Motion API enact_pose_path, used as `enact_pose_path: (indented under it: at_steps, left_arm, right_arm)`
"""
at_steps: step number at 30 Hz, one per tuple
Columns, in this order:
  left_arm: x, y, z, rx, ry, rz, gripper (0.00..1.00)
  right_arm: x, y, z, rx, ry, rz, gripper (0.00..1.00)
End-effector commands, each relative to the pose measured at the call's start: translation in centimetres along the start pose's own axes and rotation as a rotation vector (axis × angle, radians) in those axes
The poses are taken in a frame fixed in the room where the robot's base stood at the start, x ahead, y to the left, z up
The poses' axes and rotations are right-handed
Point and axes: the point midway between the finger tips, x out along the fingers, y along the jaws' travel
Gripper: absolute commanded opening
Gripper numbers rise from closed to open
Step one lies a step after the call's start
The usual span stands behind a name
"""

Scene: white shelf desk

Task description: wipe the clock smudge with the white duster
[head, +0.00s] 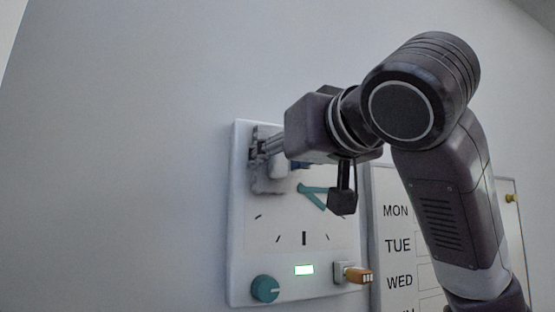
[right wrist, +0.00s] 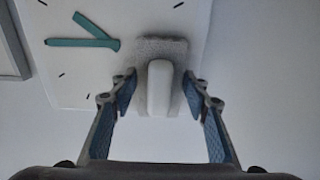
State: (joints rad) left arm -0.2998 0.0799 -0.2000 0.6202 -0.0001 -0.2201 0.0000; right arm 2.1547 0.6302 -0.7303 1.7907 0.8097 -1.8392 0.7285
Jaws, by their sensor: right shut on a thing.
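The white clock (head: 238,215) hangs on the wall, with teal hands (head: 314,195) and black hour marks. My right gripper (head: 272,158) is at the clock's upper left and is shut on the white duster (head: 276,168). In the right wrist view, the duster's white handle (right wrist: 159,88) stands between the two fingers, with a rough grey pad (right wrist: 162,47) behind it against or very near the clock face. I cannot tell a separate smudge from the grey pad; the gripper and duster cover that area. My left gripper is not in view.
A weekday board (head: 397,265) hangs to the right, partly behind my right arm. The wall to the left is bare.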

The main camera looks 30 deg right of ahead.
Motion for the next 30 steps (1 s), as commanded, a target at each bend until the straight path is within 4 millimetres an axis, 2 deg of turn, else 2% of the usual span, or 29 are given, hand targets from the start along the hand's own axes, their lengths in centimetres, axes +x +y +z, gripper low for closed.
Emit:
enact_pose_path:
  at_steps: [10,19,30]
  left_arm:
    - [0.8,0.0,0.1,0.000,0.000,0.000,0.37]
    - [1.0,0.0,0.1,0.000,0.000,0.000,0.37]
    - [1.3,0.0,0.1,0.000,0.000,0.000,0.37]
  right_arm:
    - [-0.1,3.0,0.1,0.003,-0.001,0.002,0.23]
    - [-0.1,4.1,0.1,0.001,-0.001,0.001,0.23]
    - [0.1,7.1,0.0,0.001,0.000,0.001,0.23]
